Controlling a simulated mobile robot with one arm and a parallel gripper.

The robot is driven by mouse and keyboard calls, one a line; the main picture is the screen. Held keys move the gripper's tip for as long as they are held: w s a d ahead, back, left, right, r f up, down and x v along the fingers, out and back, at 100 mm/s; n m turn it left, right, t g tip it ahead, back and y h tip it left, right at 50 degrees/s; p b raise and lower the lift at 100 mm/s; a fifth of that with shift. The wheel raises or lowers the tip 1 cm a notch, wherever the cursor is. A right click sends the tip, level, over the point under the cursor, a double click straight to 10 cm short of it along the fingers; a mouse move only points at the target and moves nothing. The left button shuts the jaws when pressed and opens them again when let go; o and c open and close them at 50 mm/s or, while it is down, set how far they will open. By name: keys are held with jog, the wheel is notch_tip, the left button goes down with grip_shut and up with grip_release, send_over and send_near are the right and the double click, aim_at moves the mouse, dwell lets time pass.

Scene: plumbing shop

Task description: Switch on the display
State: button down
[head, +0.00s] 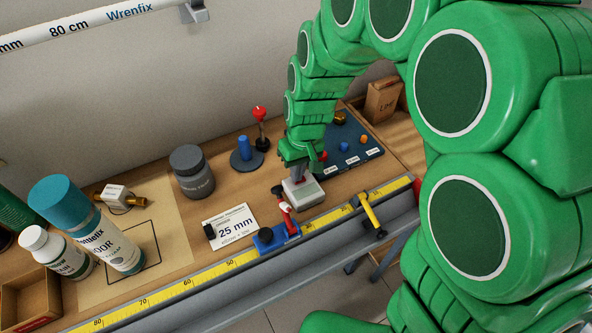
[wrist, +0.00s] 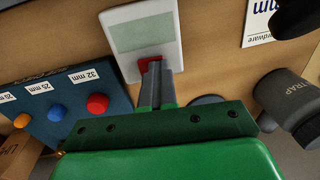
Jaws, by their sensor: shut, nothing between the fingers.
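The display (head: 304,194) is a small pale box on the bench, and in the wrist view (wrist: 128,20) its grey-green screen looks blank. A red button (wrist: 150,62) sits on it below the screen in the wrist view. My gripper (head: 299,180) is shut and empty, pointing down over the display. In the wrist view its fingertips (wrist: 153,68) are at the red button and partly cover it. I cannot tell whether they touch or press it.
A blue board (head: 350,143) with coloured knobs lies behind right. A grey jar (head: 192,171), a blue peg on a round base (head: 244,152) and a 25 mm card (head: 231,226) stand left. A yellow ruler rail (head: 205,279) with a blue slider (head: 273,239) runs along the front edge.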

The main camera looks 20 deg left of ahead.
jog(key=shift+w+d+r, duration=0.1)
jog(key=shift+w+d, duration=0.35)
jog(key=shift+d, duration=0.05)
notch_tip(320, 180, up, 14)
jog(key=w+d, duration=0.1)
jog(key=shift+w, duration=0.15)
dwell(0.5)
jog(key=shift+d, duration=0.15)
